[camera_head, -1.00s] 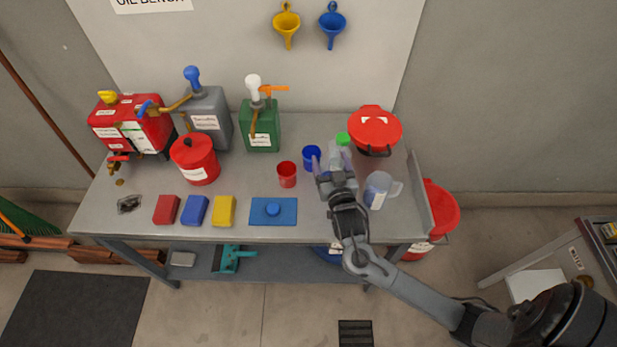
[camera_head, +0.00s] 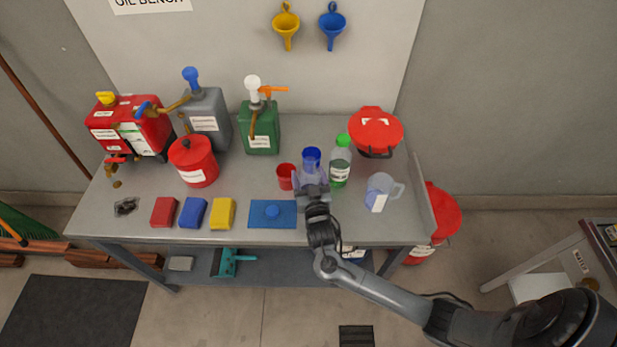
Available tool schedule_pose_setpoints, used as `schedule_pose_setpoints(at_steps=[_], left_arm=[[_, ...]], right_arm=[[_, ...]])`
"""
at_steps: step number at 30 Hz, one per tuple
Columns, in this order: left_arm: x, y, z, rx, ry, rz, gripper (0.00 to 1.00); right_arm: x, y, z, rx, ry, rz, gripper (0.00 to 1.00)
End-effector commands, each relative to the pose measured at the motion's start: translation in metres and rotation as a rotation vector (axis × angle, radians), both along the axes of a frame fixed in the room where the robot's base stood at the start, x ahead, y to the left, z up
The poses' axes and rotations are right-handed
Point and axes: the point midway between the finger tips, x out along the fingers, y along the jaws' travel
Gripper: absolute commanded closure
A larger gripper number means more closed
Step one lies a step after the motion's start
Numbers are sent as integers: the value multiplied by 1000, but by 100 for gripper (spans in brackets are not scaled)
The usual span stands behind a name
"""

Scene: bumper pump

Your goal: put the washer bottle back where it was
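The washer bottle, taken to be the clear bottle with a green cap and white label (camera_head: 341,165), stands upright at the right of the grey bench (camera_head: 150,222). My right gripper (camera_head: 311,180) is just left of the bottle, apart from it, at the near side of the blue cup (camera_head: 311,158). Its pale fingers look spread, with the cup's lower part between or behind them; contact with the cup cannot be told. My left gripper is not in view.
A red cup (camera_head: 287,176) is close left of my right gripper. A clear jug (camera_head: 379,192) and a red-lidded container (camera_head: 375,132) stand right of the bottle. A blue mat (camera_head: 262,220) lies front left. Pump cans (camera_head: 260,128) stand behind.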

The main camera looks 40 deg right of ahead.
Motion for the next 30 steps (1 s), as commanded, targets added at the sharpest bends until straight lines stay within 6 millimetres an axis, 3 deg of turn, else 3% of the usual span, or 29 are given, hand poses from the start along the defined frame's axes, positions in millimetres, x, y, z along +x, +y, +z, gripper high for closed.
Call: schedule_pose_setpoints(at_steps=[11,12,17,26,30], left_arm=[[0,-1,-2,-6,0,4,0],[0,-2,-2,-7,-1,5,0],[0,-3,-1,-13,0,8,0],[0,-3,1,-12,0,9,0],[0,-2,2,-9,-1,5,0]], right_arm=[[0,0,-3,0,-1,0,68],[0,0,-4,0,0,0,23],[0,0,-3,0,0,0,0],[0,0,1,0,-1,0,0],[-9,6,0,1,2,2,0]])
